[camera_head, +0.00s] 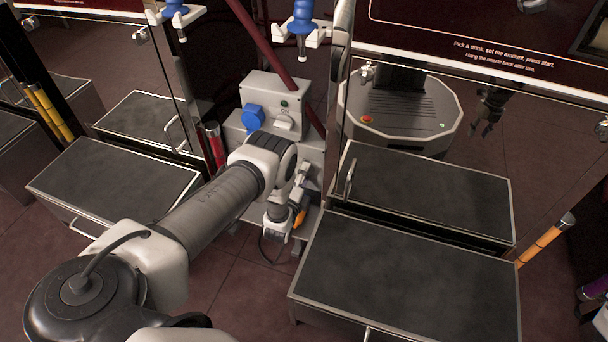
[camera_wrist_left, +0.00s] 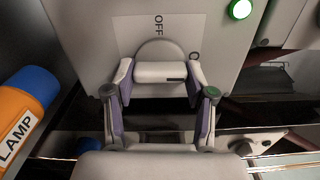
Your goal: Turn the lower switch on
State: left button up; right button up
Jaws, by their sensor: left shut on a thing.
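The lower switch's pale knob (camera_wrist_left: 163,72) sits on a light panel in the left wrist view, between the two fingers of my left gripper (camera_wrist_left: 158,95). The gripper is shut on it. The knob's bar lies across the picture, with a dark mark towards its right end. An OFF label (camera_wrist_left: 158,25) is above it, and a partly hidden letter is to its right. A green light (camera_wrist_left: 240,9) glows at upper right. In the head view my left gripper (camera_head: 301,180) is at the lower switch box (camera_head: 312,155), mostly hidden by my arm.
The upper switch box (camera_head: 268,88) has a knob (camera_head: 284,122), an ON label and a blue socket (camera_head: 252,118). An orange LAMP plug (camera_wrist_left: 22,118) is close beside my left gripper. Dark-topped counters (camera_head: 410,275) stand on both sides.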

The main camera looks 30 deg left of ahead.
dwell(0.3)
pick_arm(q)
jog(key=o, duration=1.1)
jog(key=shift+o, duration=0.2)
jog(key=v, duration=1.2)
